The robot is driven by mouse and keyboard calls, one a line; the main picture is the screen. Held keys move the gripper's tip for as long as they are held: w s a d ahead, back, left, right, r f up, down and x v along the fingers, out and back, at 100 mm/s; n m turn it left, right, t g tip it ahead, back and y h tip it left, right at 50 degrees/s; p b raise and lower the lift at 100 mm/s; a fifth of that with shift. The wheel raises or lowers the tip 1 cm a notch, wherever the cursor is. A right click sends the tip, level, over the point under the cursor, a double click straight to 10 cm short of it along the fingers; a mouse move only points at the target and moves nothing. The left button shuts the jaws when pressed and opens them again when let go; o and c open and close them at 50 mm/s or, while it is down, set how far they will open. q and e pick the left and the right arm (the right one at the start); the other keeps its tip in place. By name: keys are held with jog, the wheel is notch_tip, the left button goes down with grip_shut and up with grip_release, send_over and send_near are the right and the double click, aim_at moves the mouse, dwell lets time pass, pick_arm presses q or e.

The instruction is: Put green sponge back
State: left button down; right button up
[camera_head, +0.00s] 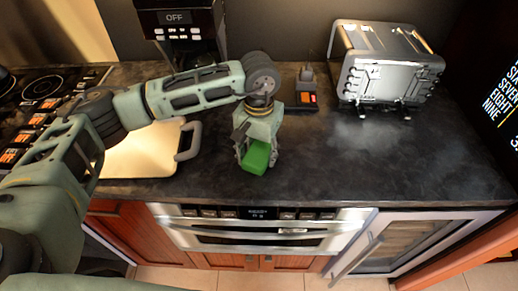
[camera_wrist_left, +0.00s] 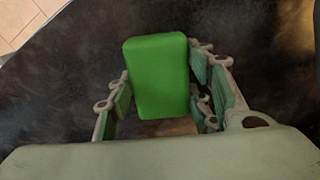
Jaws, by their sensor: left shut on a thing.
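The green sponge (camera_head: 256,158) is a bright green block held at the end of my left gripper (camera_head: 257,150), over the dark counter in the head view. In the left wrist view the sponge (camera_wrist_left: 159,76) sits between the two fingers of my left gripper (camera_wrist_left: 165,95), which is shut on it. I cannot tell whether the sponge touches the counter. My right gripper is not in view.
A cutting board (camera_head: 140,155) lies left of the sponge, partly behind my arm. A coffee maker (camera_head: 190,25), a small dark item (camera_head: 307,92) and a toaster (camera_head: 386,68) stand at the back. The counter (camera_head: 400,165) is clear at right. A drawer appliance (camera_head: 262,232) sits below.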

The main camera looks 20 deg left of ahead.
aim_at(259, 153)
pick_arm(q)
jog(key=shift+f, duration=0.25)
jog(key=c, duration=0.9)
grip_release()
jog(key=shift+r, duration=0.45)
notch_tip(259, 153, up, 12)
jog(key=b, duration=0.3)
jog(key=shift+f+b, duration=0.25)
jog(key=shift+b, duration=0.05)
